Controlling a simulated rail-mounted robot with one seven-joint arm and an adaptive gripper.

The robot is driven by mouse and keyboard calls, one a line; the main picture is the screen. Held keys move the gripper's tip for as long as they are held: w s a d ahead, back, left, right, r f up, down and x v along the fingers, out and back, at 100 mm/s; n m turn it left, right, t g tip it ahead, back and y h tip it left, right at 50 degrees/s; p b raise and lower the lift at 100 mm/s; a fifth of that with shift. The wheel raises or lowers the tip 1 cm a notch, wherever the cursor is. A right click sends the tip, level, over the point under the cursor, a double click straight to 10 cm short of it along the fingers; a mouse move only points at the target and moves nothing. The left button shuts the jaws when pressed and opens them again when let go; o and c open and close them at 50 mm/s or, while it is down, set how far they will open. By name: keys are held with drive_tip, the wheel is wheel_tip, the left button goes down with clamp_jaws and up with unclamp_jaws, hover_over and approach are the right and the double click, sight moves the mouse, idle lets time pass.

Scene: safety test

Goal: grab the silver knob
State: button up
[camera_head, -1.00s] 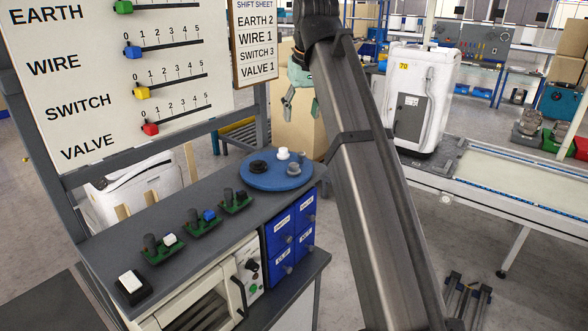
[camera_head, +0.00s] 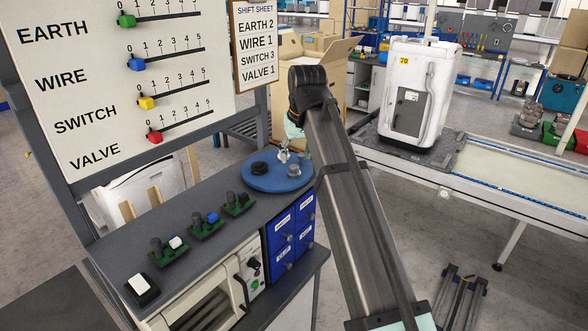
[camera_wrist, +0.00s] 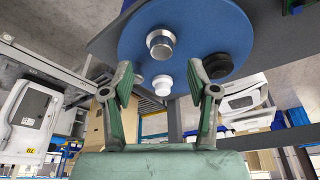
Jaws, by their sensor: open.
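The silver knob (camera_head: 294,171) stands on the round blue disc (camera_head: 262,184) at the right end of the grey bench. In the wrist view the silver knob (camera_wrist: 161,43) is at the upper middle, beyond and between my fingertips. My gripper (camera_head: 291,156) is over the back right of the disc, close to the knob. In the wrist view my gripper (camera_wrist: 160,76) has its two fingers spread, with nothing held. A white knob (camera_wrist: 162,84) shows between the fingers, and a black knob (camera_wrist: 218,66) lies behind the right finger.
Several green blocks with black posts (camera_head: 205,225) and a white switch (camera_head: 142,287) stand on the bench left of the disc. Blue drawers (camera_head: 291,238) are below it. A slider board (camera_head: 115,80) rises behind. A conveyor with a white machine (camera_head: 415,90) is at right.

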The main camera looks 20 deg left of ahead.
sight(294, 166)
drive_tip(key=shift+p+x, duration=0.9)
drive_tip(key=shift+x, duration=1.2)
drive_tip(key=shift+s, duration=0.15)
drive_tip(key=c, duration=1)
drive_tip(key=shift+c, duration=0.2)
